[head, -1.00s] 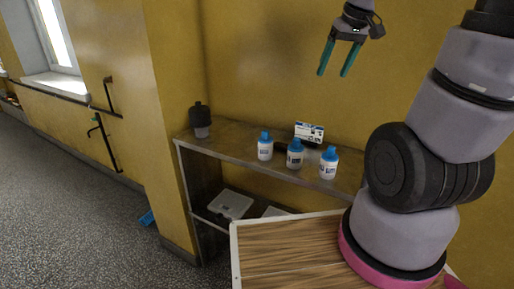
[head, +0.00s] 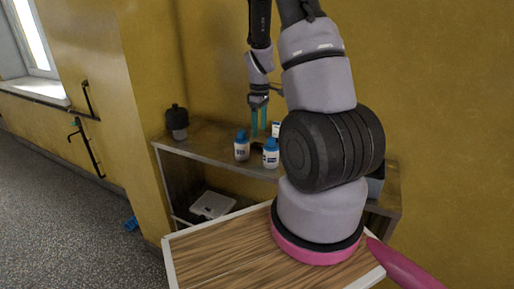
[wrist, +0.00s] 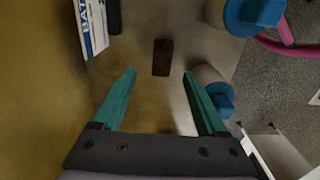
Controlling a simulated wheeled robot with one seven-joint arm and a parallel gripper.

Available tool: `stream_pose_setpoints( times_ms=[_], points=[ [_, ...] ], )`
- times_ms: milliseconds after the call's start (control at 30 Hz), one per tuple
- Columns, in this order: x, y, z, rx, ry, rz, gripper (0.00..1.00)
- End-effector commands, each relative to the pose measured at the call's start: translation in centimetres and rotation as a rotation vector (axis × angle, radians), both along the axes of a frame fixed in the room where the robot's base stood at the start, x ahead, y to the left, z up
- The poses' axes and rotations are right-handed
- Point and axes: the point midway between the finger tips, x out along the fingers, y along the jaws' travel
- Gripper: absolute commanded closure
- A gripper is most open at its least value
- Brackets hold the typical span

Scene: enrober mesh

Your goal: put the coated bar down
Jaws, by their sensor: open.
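A small dark brown bar (wrist: 162,57), which looks like the coated bar, lies on the shelf top (wrist: 150,100) in the wrist view. It shows just beyond and between my fingertips, with no finger touching it. My gripper (wrist: 160,74) is open and empty, its two teal fingers spread to either side of the bar's line. In the head view my gripper (head: 259,122) points down over the shelf unit (head: 205,148), behind the bottles. I cannot make out the bar clearly in the head view.
Blue-capped white bottles stand close by: one (wrist: 212,85) beside the right finger, another (wrist: 240,15) farther off. A blue-and-white printed card (wrist: 88,25) is at upper left, beside a black object (wrist: 114,15). A dark grey container (head: 177,122) stands at the shelf's left end.

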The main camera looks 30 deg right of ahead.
Motion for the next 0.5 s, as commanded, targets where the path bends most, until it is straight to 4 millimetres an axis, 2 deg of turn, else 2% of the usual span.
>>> stream_pose_setpoints(
  times_ms=[167,500],
  points=[
    [-0.1,0.0,-1.3,-0.001,0.001,-0.001,0.25],
    [-0.3,0.3,-5.7,0.0,0.0,-0.002,0.25]
  ],
)
